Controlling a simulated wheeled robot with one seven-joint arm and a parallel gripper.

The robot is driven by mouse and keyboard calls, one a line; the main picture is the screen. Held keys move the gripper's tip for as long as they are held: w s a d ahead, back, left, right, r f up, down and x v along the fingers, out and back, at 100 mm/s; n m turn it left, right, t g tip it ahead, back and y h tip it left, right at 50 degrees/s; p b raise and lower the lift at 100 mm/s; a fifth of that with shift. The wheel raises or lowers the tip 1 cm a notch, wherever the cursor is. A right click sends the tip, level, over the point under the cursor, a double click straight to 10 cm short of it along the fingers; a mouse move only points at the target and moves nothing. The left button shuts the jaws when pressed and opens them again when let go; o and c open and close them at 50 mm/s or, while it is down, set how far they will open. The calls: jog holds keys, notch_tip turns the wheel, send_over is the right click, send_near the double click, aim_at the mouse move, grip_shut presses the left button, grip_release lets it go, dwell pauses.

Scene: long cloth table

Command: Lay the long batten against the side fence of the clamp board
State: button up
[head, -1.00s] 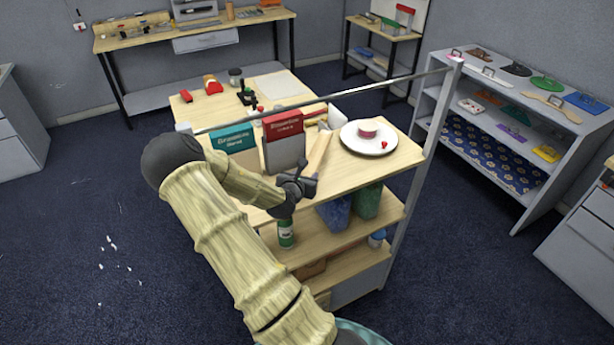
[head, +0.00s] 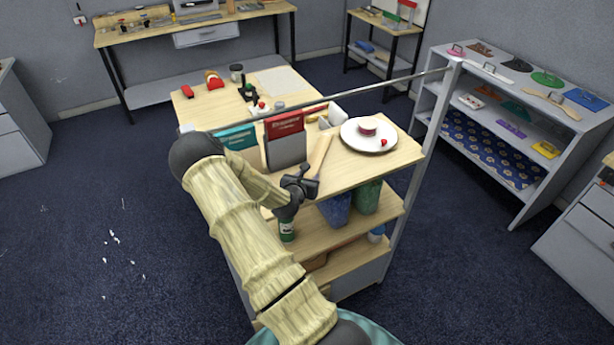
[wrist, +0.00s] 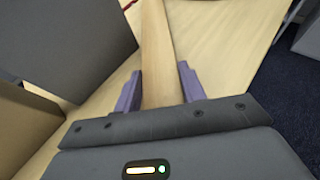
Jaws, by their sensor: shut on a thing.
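The long batten (head: 321,152) is a pale wooden bar by the near edge of the wooden table top, right of the red box. In the wrist view the batten (wrist: 155,50) runs away from me between two purple fingers. My gripper (wrist: 158,90) is shut on its near end; it also shows in the head view (head: 308,184) at the table's near edge. I cannot tell whether the batten touches the table top. I cannot pick out the clamp board or its side fence with certainty; boxes and my arm hide part of the table.
A red box (head: 286,140) with a grey lower part and a teal box (head: 236,137) stand left of the batten. A white plate (head: 355,143) with a round item lies to the right. A metal rail (head: 385,84) crosses above the table. Shelves are below.

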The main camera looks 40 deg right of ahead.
jog(key=o, duration=0.7)
jog(key=shift+d+f, duration=0.1)
jog(key=shift+f, duration=0.05)
jog(key=o, duration=0.4)
jog(key=shift+s, duration=0.2)
jog(key=shift+o, duration=0.2)
jog(key=shift+w, duration=0.1)
jog(key=b+v, duration=0.4)
jog(key=v, duration=0.7)
jog(key=shift+s+a+r, duration=0.25)
jog(key=shift+a+r, duration=0.1)
jog(key=shift+a, duration=0.1)
